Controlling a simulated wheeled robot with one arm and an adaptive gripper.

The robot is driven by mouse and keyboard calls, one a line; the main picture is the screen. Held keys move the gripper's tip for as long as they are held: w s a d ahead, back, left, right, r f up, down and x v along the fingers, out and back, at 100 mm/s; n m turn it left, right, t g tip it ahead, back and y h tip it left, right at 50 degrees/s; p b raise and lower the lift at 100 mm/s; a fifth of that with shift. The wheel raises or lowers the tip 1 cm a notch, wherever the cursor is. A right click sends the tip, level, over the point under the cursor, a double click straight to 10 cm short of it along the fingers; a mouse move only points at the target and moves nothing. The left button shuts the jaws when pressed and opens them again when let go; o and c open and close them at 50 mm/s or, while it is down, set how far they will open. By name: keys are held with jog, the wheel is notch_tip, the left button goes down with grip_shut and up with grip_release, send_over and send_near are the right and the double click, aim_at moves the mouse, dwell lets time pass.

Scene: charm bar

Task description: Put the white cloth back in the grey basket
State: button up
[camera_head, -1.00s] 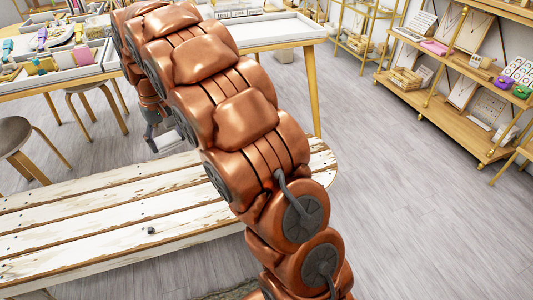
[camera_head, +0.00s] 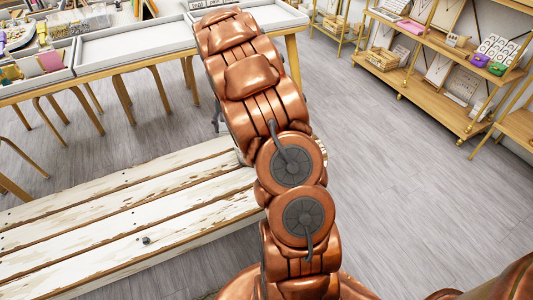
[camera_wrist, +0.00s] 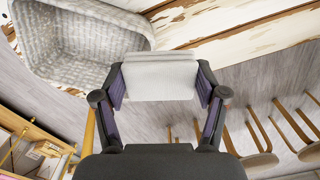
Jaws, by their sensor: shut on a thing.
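The white cloth (camera_wrist: 160,62) is a flat folded pad between the two fingers of my gripper (camera_wrist: 160,84) in the wrist view. My gripper is shut on it and holds it up. The grey basket (camera_wrist: 92,40) is woven, with an open top, at the upper left of the wrist view. The part of its inside that shows looks empty. The cloth overlaps the basket's right rim in this view, and I cannot tell whether they touch. In the head view my arm hides the cloth and the basket.
A weathered white plank bench (camera_head: 120,225) lies at the left, with a small dark object (camera_head: 146,240) on it. A display table with white trays (camera_head: 130,44) stands behind it. Wooden stools (camera_wrist: 255,160) are on the floor. Shelves (camera_head: 440,95) stand at the right; the floor between is clear.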

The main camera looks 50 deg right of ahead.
jog(key=s+d+f+m+p, duration=0.1)
jog(key=s+d+f+m, duration=0.45)
jog(key=s+d, duration=0.55)
jog(key=shift+n, duration=0.45)
jog(key=shift+w+d+f, duration=0.3)
jog(key=shift+w+f, duration=0.05)
jog(key=shift+f, duration=1.4)
jog(key=shift+w+d+f, duration=0.25)
jog(key=shift+w+f, duration=0.05)
jog(key=shift+f, duration=1.5)
jog(key=shift+w+d+f, duration=0.3)
jog(key=shift+w+f, duration=0.05)
jog(key=shift+f, duration=1.4)
jog(key=shift+f, duration=0.2)
jog(key=o, duration=1.2)
jog(key=shift+r, duration=0.1)
